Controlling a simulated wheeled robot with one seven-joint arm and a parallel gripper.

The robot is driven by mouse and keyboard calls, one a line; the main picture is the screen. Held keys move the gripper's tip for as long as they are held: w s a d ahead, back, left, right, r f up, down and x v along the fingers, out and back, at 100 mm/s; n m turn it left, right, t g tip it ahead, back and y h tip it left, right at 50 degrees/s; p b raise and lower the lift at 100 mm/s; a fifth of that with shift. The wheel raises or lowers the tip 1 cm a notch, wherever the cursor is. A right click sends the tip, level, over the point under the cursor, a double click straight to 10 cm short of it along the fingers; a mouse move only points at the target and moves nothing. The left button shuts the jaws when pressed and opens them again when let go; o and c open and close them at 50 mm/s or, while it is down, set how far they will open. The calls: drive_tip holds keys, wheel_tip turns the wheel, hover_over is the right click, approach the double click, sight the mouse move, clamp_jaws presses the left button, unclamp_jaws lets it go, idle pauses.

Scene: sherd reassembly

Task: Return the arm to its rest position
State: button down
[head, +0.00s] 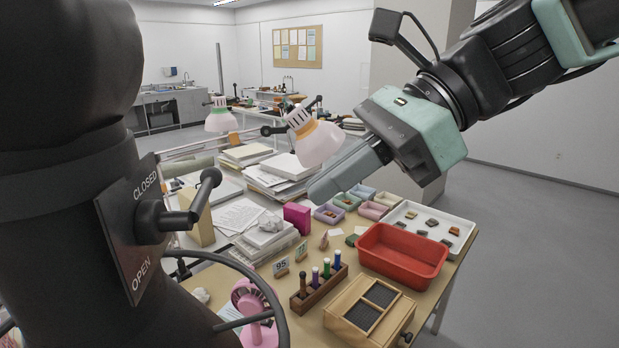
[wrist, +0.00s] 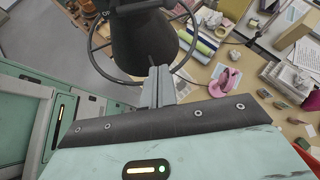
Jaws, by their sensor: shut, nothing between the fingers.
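My gripper (head: 322,190) is raised in the air above the table in the head view, its fingers pointing down and to the left. The fingers are closed together with nothing between them. In the wrist view the shut fingers (wrist: 159,86) point toward a dark column with a wheel around it. My arm comes in from the upper right of the head view.
Below stand a red bin (head: 403,256), a white tray (head: 432,222) with sherds, a wooden box (head: 368,309) and a rack of bottles (head: 318,287). Two lamps (head: 317,142) rise near my gripper. A dark column with a lever plate (head: 130,228) fills the left. The right floor is clear.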

drive_tip(key=s+d+f+n+h+b, duration=0.1)
drive_tip(key=s+d+f+n+h, duration=0.2)
drive_tip(key=f+n, duration=0.4)
drive_tip(key=s+d+f+n+t+h+b, duration=0.1)
drive_tip(key=s+d+f+n+h+b, duration=0.1)
drive_tip(key=d+f+n, duration=0.3)
drive_tip(key=s+d+f+n+h+b, duration=0.1)
drive_tip(key=s+d+f+n+h, duration=0.3)
drive_tip(key=f+n, duration=0.7)
wheel_tip(320, 180, down, 3)
drive_tip(key=shift+s+d+r+h, duration=0.15)
drive_tip(key=shift+d+r+h, duration=0.05)
drive_tip(key=shift+d+h, duration=0.25)
